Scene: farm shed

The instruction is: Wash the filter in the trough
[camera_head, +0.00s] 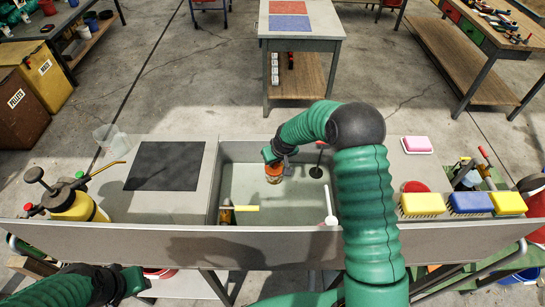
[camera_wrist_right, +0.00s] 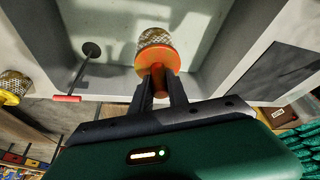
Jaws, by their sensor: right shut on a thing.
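The filter (camera_head: 274,172), a small mesh cylinder with an orange-red collar, is held over the trough. In the right wrist view its mesh end (camera_wrist_right: 157,38) points away from the fingers. My right gripper (camera_head: 275,156) is shut on the filter's collar end; its dark fingers (camera_wrist_right: 160,85) show in the wrist view. The grey trough (camera_head: 245,188) lies below, with a dark round drain (camera_head: 316,172) on its right. Whether the filter touches the trough floor or any water, I cannot tell. My left gripper (camera_head: 132,281) is low at the left, its fingers not clear.
A black mat (camera_head: 166,165) lies left. A yellow sprayer (camera_head: 72,200) stands further left.

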